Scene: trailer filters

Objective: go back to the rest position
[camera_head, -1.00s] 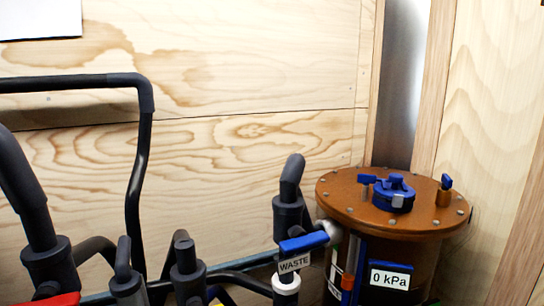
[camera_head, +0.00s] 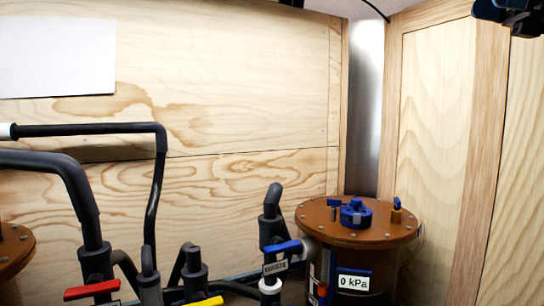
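My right gripper (camera_head: 512,14) shows only in part, as a dark shape cut off by the top right corner of the head view. Its fingertips cannot be made out, so whether it is open or shut cannot be told. My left gripper is not in view. A brown-lidded filter tank (camera_head: 360,222) with a blue cap (camera_head: 355,212) and a 0 kPa display (camera_head: 353,282) stands upright in the corner. A blue valve handle (camera_head: 282,247) with a WASTE label (camera_head: 275,267) is on the pipe to its left.
Black pipes (camera_head: 88,215) fill the lower left. A red handle (camera_head: 92,290) and a yellow handle (camera_head: 205,301) are low among them. A second brown tank lid (camera_head: 12,248) is at the left edge. Plywood walls (camera_head: 230,90) stand behind, with a white sheet (camera_head: 55,45).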

